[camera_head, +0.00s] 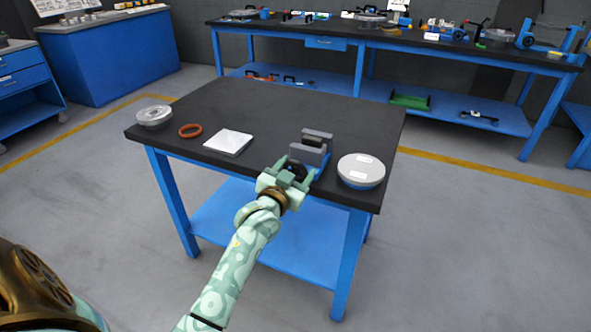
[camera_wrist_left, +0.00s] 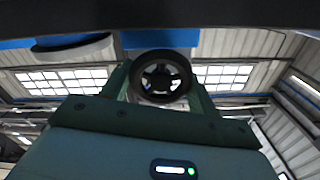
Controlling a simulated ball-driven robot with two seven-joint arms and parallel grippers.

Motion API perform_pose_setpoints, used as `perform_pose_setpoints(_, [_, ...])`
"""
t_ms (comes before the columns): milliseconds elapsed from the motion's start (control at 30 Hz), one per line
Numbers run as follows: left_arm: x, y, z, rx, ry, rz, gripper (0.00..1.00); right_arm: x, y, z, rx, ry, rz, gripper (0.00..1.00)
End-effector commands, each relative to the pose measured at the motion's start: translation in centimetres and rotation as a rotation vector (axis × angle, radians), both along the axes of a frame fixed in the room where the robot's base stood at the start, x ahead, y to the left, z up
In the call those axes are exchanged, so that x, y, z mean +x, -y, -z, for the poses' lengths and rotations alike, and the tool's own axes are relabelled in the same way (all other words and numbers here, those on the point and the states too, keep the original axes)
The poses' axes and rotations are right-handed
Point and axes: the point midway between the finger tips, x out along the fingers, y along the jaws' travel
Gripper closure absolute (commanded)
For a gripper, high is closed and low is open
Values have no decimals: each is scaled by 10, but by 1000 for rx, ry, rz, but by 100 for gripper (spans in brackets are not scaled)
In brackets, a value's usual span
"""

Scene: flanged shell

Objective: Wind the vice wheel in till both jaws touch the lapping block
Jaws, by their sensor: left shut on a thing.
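The vice has a blue body (camera_head: 322,161) and grey jaws, a far jaw (camera_head: 318,135) and a near jaw (camera_head: 308,156); it stands near the table's front right edge. A dark block (camera_head: 313,145) shows between the jaws, partly hidden by the near one; I cannot tell whether the jaws touch it. The dark spoked vice wheel (camera_wrist_left: 160,79) faces me at the vice's near end. My left gripper (camera_head: 287,170) is shut on the wheel, one finger on each side of its rim in the left wrist view (camera_wrist_left: 160,88). My right gripper is out of view.
A white-topped round shell (camera_head: 361,168) stands close right of the vice. A white slab (camera_head: 228,142), an orange ring (camera_head: 190,130) and a grey round part (camera_head: 154,116) lie to the left. The table's (camera_head: 258,105) far middle is clear. A loaded bench (camera_head: 460,47) stands behind.

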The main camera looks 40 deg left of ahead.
Motion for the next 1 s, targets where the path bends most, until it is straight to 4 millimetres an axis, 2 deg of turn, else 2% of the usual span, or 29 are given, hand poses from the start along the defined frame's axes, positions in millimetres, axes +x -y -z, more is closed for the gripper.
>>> perform_pose_setpoints(267, [-1,0,-7,-132,32,1,63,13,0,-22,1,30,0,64])
perform_pose_setpoints(600, [-1,-2,-8,-429,104,2,63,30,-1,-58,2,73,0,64])
perform_pose_setpoints(1000, [-1,-4,-3,-756,182,1,63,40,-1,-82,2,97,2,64])
